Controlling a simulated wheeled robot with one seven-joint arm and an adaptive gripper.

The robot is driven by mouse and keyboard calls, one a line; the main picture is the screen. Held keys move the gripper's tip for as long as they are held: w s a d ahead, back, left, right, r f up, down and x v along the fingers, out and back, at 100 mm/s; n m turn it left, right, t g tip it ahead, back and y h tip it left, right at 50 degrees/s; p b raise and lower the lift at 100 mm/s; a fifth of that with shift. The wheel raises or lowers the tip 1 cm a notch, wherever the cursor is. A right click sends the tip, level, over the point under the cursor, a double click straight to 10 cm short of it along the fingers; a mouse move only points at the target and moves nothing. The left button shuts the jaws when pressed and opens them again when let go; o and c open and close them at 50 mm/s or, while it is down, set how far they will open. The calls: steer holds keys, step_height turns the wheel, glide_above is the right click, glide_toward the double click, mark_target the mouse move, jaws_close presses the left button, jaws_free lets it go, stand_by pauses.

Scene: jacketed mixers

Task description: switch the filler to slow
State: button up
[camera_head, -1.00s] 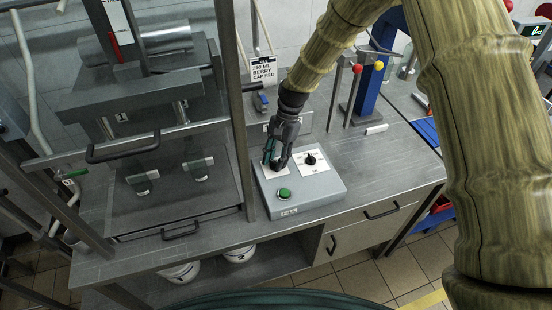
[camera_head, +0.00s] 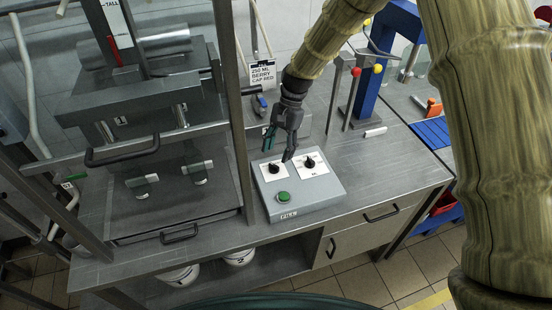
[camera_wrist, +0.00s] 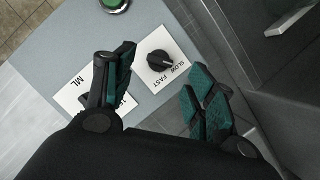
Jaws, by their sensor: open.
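The filler's grey control box (camera_head: 325,190) stands on the bench. It has a green button (camera_head: 283,197) and two black knobs on white plates. The left knob (camera_head: 273,169) in the head view is the one marked SLOW and FAST; this knob also shows in the wrist view (camera_wrist: 159,60). I cannot tell which word its pointer faces. The other knob (camera_head: 310,163) has a plate marked ML, partly hidden by a finger in the wrist view. My gripper (camera_head: 278,153) is open and empty above the box. In the wrist view my gripper (camera_wrist: 160,88) has its fingers either side of the SLOW/FAST plate, apart from the knob.
A metal guard frame post (camera_head: 237,110) rises just left of the box. Rods with red and yellow balls (camera_head: 378,69) and a blue stand (camera_head: 372,92) are behind to the right. A label card (camera_head: 263,75) hangs behind. The bench right of the box is mostly clear.

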steer(key=v, duration=0.7)
steer(key=shift+r, duration=0.15)
